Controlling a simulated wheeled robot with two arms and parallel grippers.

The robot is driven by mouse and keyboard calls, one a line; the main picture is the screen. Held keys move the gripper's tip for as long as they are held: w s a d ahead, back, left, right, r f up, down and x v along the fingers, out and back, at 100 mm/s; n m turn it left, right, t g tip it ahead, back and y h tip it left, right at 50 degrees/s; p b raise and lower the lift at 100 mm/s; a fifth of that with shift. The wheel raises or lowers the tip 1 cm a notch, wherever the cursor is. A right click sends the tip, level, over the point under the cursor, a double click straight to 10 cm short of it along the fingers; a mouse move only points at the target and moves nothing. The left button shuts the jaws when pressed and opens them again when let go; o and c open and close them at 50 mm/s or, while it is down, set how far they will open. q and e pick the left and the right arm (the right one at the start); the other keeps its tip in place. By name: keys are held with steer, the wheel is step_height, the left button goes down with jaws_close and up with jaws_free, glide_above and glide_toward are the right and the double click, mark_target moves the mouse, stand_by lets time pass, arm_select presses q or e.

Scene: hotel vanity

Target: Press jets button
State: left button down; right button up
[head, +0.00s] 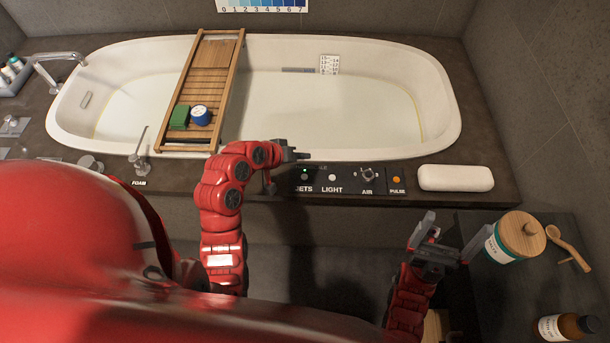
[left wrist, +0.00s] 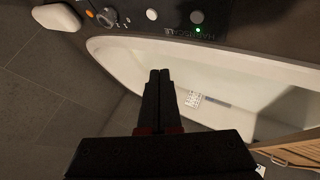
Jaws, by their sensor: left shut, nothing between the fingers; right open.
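The jets button (head: 304,176) is a dark round button above the word JETS on the black control panel at the tub's front edge. In the left wrist view the panel appears upside down, with the grey jets button (left wrist: 197,17) near the top and a small green light (left wrist: 197,30) lit beside it. My left gripper (head: 304,156) is shut and empty, its tip close to the jets button in the head view. In the left wrist view its fingertips (left wrist: 160,72) appear over the tub, apart from the button. My right gripper (head: 446,238) is open and empty near the side table.
The panel also has a white light button (head: 332,177), an air knob (head: 368,174) and an orange pulse button (head: 397,180). A white pillow (head: 455,178) lies to their right. A wooden tray (head: 190,95) spans the tub. A lidded jar (head: 517,238) stands near my right gripper.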

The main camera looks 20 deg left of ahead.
arm_select(q)
steer(key=shift+f, duration=0.1)
steer(key=b, duration=0.5)
glide_above(304, 177)
steer(key=s, duration=0.1)
step_height(304, 177, down, 7)
steer(key=shift+a+r, duration=0.15)
steer(key=shift+f+b, duration=0.35)
steer(key=shift+f, duration=0.6)
steer(key=shift+f, duration=0.15)
stand_by(0.7)
steer(key=shift+f, duration=0.25)
steer(key=shift+f+b, duration=0.35)
steer(key=shift+f, duration=0.05)
stand_by(0.5)
steer(key=shift+r, duration=0.1)
steer(key=shift+r+p, duration=0.6)
steer(key=shift+r, duration=0.1)
